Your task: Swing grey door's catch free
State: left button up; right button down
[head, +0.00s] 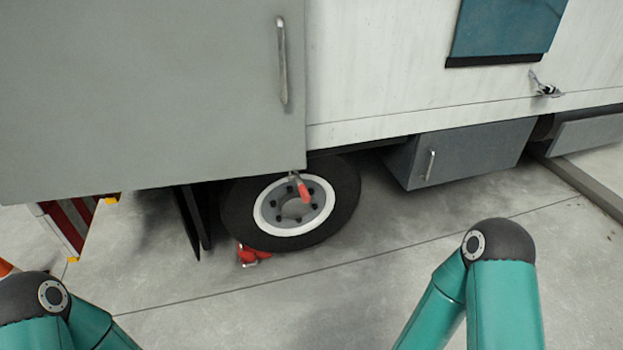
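The large grey door (150,95) fills the upper left of the head view, with a vertical metal handle (282,60) near its right edge. A small catch with a red grip (303,190) shows at the door's lower right corner. It hangs down, slightly tilted, in front of the wheel in the picture. Whether it is engaged cannot be told. My left and right arms show only as teal links at the bottom left and bottom right. Both grippers are out of view, and nothing of mine is seen touching the door or catch.
A wheel (345,205) stands below the door, with a red chock-like object (252,253) at its base. A smaller grey locker (465,155) and a metal latch (543,87) on the white truck side (385,65) are to the right. The concrete floor in front is clear.

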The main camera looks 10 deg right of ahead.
aim_at(302, 188)
jog(key=i, duration=1.5)
jog(key=u, duration=0.7)
